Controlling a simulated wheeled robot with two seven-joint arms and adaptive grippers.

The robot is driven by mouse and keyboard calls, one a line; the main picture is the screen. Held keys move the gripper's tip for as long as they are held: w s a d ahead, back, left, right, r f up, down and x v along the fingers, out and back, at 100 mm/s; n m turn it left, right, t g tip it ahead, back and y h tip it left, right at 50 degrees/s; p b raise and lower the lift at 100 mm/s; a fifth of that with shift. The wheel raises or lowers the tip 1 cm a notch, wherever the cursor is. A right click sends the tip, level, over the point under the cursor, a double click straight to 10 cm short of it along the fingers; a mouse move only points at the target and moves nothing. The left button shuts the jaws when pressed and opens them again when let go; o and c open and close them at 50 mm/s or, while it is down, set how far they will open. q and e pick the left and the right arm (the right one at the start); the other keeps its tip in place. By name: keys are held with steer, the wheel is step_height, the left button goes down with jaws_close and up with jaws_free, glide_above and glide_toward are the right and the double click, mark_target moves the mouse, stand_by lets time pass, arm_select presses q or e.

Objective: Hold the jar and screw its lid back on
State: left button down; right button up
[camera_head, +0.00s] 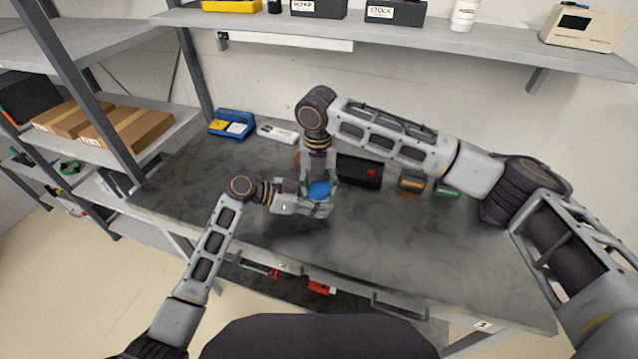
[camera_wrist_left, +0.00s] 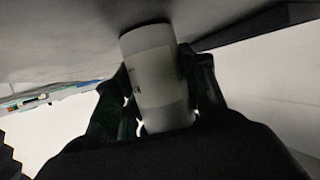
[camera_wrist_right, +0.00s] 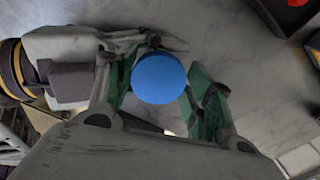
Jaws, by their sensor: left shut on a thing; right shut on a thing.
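The white jar (camera_wrist_left: 158,75) stands between the fingers of my left gripper (camera_wrist_left: 158,92) in the left wrist view, and the gripper is shut on it. In the head view my left gripper (camera_head: 312,206) comes in from the left, low over the bench. The blue lid (camera_wrist_right: 159,78) sits between the fingers of my right gripper (camera_wrist_right: 160,92), which is shut on it from above. The lid also shows in the head view (camera_head: 318,190), directly over the left gripper. The jar's rim is hidden, so I cannot tell whether the lid sits on the threads.
The grey workbench (camera_head: 400,250) is clear in front and to the right. Behind the grippers are a dark case (camera_head: 358,172), an orange item (camera_head: 411,184) and a green item (camera_head: 447,192). A blue and yellow box (camera_head: 232,124) stands at the back left. A shelf (camera_head: 400,45) hangs above.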

steer(key=shift+w+d+f, duration=0.1)
steer(key=shift+d+f, duration=0.2)
steer(key=shift+f, duration=0.5)
stand_by(0.8)
steer(key=o, duration=0.6)
steer(key=shift+a+r, duration=0.1)
steer(key=shift+a+r, duration=0.1)
steer(key=shift+r, duration=0.05)
steer(key=shift+o, duration=1.2)
steer(key=shift+r, duration=0.15)
